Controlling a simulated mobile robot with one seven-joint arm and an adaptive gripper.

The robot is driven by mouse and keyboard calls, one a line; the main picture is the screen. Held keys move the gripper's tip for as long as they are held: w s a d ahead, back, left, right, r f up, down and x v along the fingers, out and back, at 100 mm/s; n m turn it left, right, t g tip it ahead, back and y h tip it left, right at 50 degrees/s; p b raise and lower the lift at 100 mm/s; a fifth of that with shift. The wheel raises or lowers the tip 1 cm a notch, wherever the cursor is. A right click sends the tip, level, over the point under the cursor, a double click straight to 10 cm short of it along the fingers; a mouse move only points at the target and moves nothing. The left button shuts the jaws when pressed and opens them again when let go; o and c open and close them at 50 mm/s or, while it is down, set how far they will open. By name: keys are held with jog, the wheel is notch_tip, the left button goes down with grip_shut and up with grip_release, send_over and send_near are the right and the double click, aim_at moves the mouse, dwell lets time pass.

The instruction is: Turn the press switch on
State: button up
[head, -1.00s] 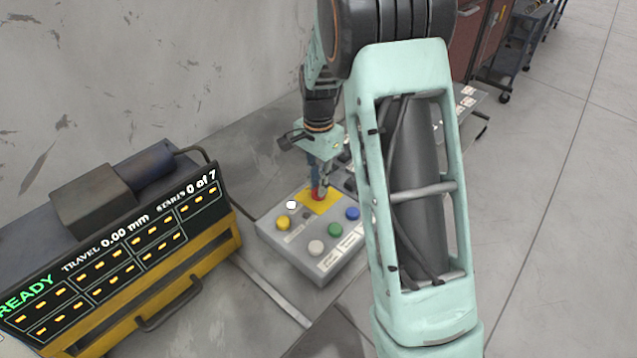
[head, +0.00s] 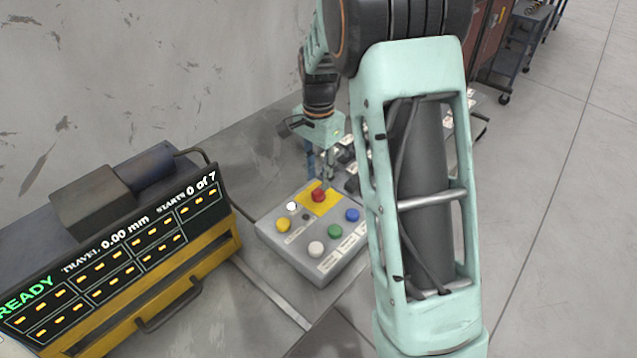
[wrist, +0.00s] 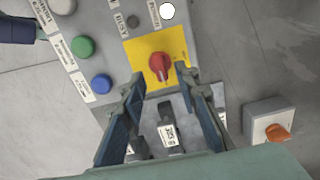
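My gripper (head: 321,168) points down above the back of the grey control box, just behind its red knob. In the wrist view my gripper (wrist: 159,78) is open, its two fingers apart with nothing held. Beneath and between the fingers is a grey plate with dark switches (wrist: 166,133) and white labels. Beyond the fingertips is the red knob (wrist: 159,67) on a yellow square; it also shows in the head view (head: 318,195). I cannot read which switch is labelled press. My arm and gripper hide part of the switch plate in the head view.
The control box (head: 268,232) also has yellow, white, green and blue buttons and a lit white lamp (wrist: 167,11). A grey box with an orange knob (wrist: 278,132) stands apart at right in the wrist view. A display unit (head: 110,262) reading READY is at left.

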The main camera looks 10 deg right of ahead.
aim_at(318, 189)
notch_tip(318, 189, up, 8)
jog(key=shift+r, duration=0.2)
dwell(0.4)
